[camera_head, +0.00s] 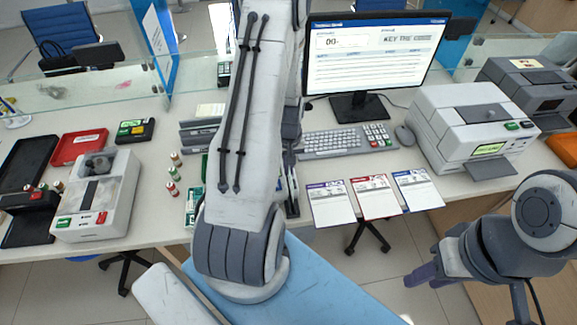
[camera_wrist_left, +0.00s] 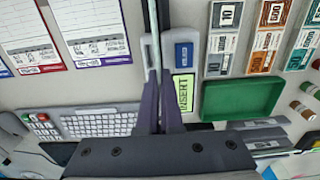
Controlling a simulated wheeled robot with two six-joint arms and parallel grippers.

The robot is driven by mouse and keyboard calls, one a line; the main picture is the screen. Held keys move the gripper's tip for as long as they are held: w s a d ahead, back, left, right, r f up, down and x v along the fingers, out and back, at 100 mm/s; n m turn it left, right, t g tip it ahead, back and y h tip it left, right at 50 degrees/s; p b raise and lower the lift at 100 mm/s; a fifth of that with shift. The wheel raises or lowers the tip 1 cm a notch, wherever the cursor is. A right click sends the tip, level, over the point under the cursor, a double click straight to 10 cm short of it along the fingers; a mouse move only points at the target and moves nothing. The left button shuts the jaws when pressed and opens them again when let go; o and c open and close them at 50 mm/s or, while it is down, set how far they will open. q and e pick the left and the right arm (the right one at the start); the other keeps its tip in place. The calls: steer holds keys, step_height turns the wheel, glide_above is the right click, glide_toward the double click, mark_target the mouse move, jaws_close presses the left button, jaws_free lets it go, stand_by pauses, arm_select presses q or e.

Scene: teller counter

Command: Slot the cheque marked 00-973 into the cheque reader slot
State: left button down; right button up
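In the left wrist view my left gripper (camera_wrist_left: 160,85) has its dark fingers close together on a thin pale strip (camera_wrist_left: 155,35), which looks like a cheque seen edge-on. No number on it can be read. The strip is over or in line with the grey cheque reader (camera_wrist_left: 150,50), which has a blue patch and a green display (camera_wrist_left: 183,90) reading INSERT. Whether the strip is in the slot cannot be told. In the head view my left arm hides the reader and most of the gripper. My right gripper (camera_head: 424,275) hangs in front of the counter, its opening unclear.
Three forms (camera_head: 375,197) lie at the counter's front edge. Behind them are a keyboard (camera_head: 345,142), a monitor (camera_head: 375,52) and a large grey machine (camera_head: 470,125). A white device (camera_head: 100,205) stands at left.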

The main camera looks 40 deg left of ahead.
arm_select(q)
steer(key=shift+f+b, duration=1.65)
steer(key=shift+f, duration=0.75)
steer(key=c, duration=1)
jaws_free()
steer(key=shift+r+p, duration=2.9)
steer(key=shift+r, duration=0.65)
